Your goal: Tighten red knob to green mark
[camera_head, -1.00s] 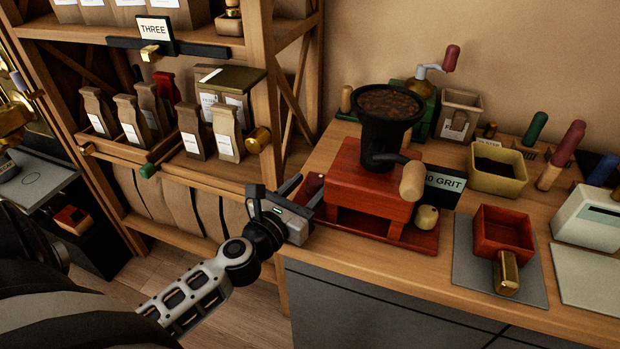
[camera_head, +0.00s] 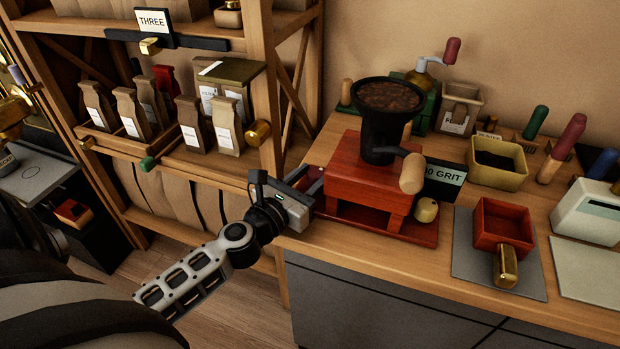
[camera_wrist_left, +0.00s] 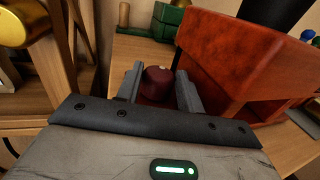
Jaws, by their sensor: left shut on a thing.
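The red knob (camera_wrist_left: 157,82) is dark red and round, on the left side of the red wooden grinder body (camera_head: 370,180). In the wrist view my left gripper (camera_wrist_left: 160,88) has one finger on each side of the knob and is shut on it. In the head view my left gripper (camera_head: 316,187) reaches the grinder's left side from the left and mostly hides the knob. I cannot make out a green mark by the knob in either view. My right gripper is not in view.
The grinder has a black hopper of beans (camera_head: 388,97) and a crank with a wooden handle (camera_head: 412,174). A wooden shelf post (camera_head: 268,100) with a brass knob (camera_head: 258,132) stands left of my gripper. A red drawer box (camera_head: 503,222) lies on a grey mat to the right.

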